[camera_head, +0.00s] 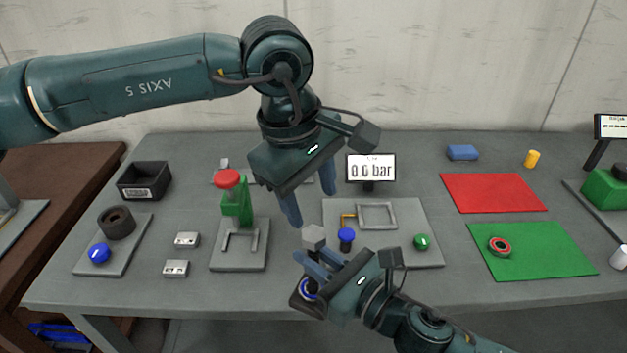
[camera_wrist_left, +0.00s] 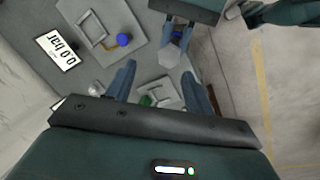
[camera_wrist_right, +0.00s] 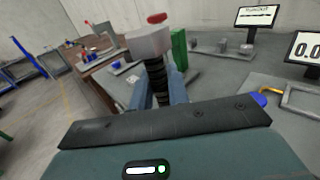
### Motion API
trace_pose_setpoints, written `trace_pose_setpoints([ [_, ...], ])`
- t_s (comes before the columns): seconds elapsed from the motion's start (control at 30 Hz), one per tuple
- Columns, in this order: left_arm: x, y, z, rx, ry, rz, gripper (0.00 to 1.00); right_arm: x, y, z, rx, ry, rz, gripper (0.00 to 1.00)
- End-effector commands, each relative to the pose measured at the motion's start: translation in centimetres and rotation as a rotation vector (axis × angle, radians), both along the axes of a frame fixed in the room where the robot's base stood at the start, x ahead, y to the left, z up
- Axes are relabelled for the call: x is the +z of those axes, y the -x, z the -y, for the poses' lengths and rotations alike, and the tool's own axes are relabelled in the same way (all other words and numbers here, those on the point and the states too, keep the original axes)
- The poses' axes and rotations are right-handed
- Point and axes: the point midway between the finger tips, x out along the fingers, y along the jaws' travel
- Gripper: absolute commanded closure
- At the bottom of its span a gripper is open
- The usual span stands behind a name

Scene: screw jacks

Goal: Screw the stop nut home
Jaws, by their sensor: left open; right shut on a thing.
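My right gripper (camera_head: 318,262) is shut on a dark threaded spindle (camera_wrist_right: 156,78) with a grey hexagonal piece (camera_head: 313,237) on top. The grey hexagonal piece also shows in the left wrist view (camera_wrist_left: 170,55). A dark body with a blue ring (camera_head: 308,290) shows below my right fingers near the table's front; whether it joins the spindle is hidden. My left gripper (camera_head: 309,195) is open and empty, above and slightly behind the hexagonal piece, apart from it. I cannot tell for sure which piece is the stop nut.
A green block with a red cap (camera_head: 232,195) stands left, beside a plate with a dark ring (camera_head: 117,222). Behind my right gripper lies a fixture plate (camera_head: 430,215) with blue and green knobs. A red-rimmed ring (camera_head: 499,246) sits on a green mat (camera_head: 545,262). The display (camera_head: 371,168) reads 0.0 bar.

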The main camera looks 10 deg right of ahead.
Motion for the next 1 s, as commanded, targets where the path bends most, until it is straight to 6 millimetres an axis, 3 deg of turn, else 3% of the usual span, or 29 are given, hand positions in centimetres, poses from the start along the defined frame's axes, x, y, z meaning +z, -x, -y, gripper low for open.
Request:
trace_pose_setpoints([
  [0.6,1.5,0.1,0.3,1.435,-0.027,-0.218,0.47,0.4,0.0,-0.1,0.002,-0.004,0.008,1.0],
  [0.8,1.9,0.2,0.4,1.772,-0.03,-0.235,0.47,0.4,0.0,-0.1,0.002,-0.004,0.008,1.0],
  [1.0,2.0,0.2,0.4,1.92,-0.029,-0.237,0.47,0.4,0.0,-0.1,0.002,-0.004,0.008,1.0],
])
